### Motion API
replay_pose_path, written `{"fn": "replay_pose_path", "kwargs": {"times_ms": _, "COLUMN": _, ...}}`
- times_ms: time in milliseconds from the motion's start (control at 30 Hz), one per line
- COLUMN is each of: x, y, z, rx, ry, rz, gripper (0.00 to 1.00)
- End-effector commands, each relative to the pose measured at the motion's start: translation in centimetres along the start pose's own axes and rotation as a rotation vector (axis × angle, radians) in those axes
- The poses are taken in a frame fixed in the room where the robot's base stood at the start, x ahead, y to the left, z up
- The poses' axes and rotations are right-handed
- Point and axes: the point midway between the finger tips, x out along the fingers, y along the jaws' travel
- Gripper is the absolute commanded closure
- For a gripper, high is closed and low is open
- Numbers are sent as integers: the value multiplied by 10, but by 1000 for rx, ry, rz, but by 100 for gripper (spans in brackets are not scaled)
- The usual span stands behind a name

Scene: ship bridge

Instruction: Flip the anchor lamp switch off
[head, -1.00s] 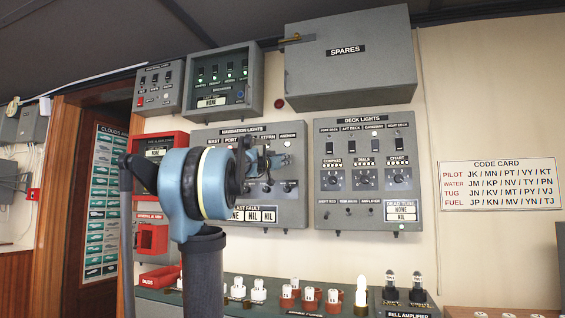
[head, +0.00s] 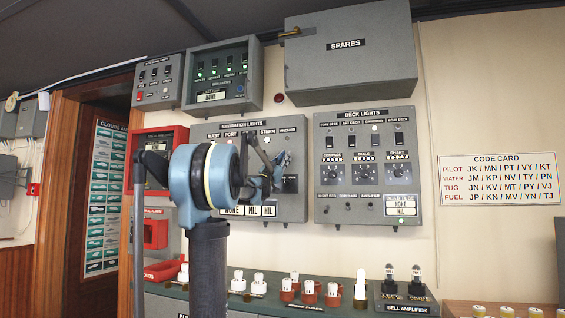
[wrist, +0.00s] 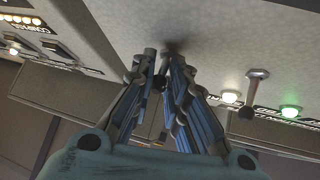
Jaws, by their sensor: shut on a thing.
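The navigation lights panel (head: 213,190) is a grey wall box with a labelled row of lamps and toggles; the anchor label (head: 287,130) is at its upper right. My gripper (head: 275,172) is in front of the panel's right part, below that label. In the wrist view my gripper (wrist: 162,62) has its fingers close together around a small toggle, the anchor lamp switch (wrist: 175,46) by its place at the row's end. Its dark tip shows between the fingers. The fingers hide most of the lever and the anchor lamp, so its position and light cannot be told.
In the wrist view a neighbouring toggle (wrist: 248,110) stands beside a lit white lamp (wrist: 231,97), with a lit green lamp (wrist: 290,112) further along. The deck lights panel (head: 408,150) is close on the right. A shelf with spare lamps (head: 332,295) runs below.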

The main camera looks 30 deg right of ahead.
Motion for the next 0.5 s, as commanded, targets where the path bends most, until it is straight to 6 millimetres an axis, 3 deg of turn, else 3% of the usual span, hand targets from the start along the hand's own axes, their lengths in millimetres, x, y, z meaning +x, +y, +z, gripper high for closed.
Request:
{"fn": "replay_pose_path", "kwargs": {"times_ms": 300, "x": 0, "y": 0, "z": 0, "rx": 1, "ry": 0, "rz": 0, "gripper": 100}}
{"fn": "replay_pose_path", "kwargs": {"times_ms": 333, "x": 0, "y": 0, "z": 0, "rx": 1, "ry": 0, "rz": 0, "gripper": 79}}
{"fn": "replay_pose_path", "kwargs": {"times_ms": 400, "x": 0, "y": 0, "z": 0, "rx": 1, "ry": -1, "rz": 0, "gripper": 66}}
{"fn": "replay_pose_path", "kwargs": {"times_ms": 500, "x": 0, "y": 0, "z": 0, "rx": 1, "ry": -1, "rz": 0, "gripper": 66}}
